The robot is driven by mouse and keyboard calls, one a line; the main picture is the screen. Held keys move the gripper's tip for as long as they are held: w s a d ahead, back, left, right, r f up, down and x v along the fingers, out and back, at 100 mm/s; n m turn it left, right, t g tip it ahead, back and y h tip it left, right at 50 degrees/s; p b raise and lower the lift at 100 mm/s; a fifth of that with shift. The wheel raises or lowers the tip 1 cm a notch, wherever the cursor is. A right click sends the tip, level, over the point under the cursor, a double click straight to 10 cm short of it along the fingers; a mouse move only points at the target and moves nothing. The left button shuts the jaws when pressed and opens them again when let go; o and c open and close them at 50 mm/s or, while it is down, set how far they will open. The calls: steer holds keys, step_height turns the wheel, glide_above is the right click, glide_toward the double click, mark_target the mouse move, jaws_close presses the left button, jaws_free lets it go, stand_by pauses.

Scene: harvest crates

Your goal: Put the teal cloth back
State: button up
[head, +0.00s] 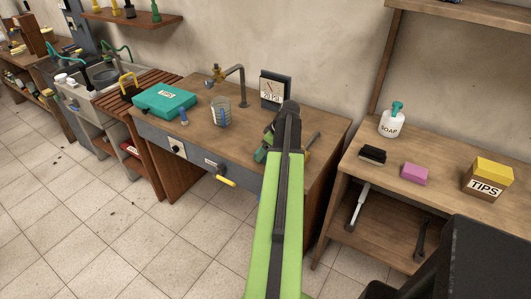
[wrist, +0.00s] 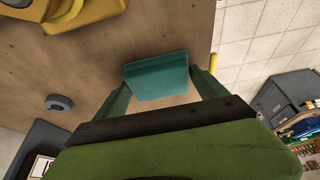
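The teal cloth (wrist: 157,77) shows in the wrist view as a folded, block-like piece between the two green fingers of my gripper (wrist: 158,84). Both fingers meet its sides, and it hangs over the wooden workbench top. In the head view my gripper (head: 268,143) is over the right part of the workbench (head: 310,125), in front of the dial scale. My own arm hides most of the gripper and the cloth there.
A side table (head: 440,200) at right holds a soap bottle (head: 392,120), black brush (head: 372,155), pink block (head: 414,174) and yellow TIPS box (head: 488,178).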

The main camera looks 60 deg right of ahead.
steer(key=o, duration=0.3)
steer(key=shift+r, duration=0.15)
steer(key=shift+s+r+p, duration=0.1)
steer(key=shift+r+p, duration=0.2)
steer(key=shift+p, duration=0.15)
steer(key=p+v, duration=1)
steer(key=v, duration=0.1)
steer(key=shift+s+r, duration=0.1)
steer(key=shift+r, duration=0.1)
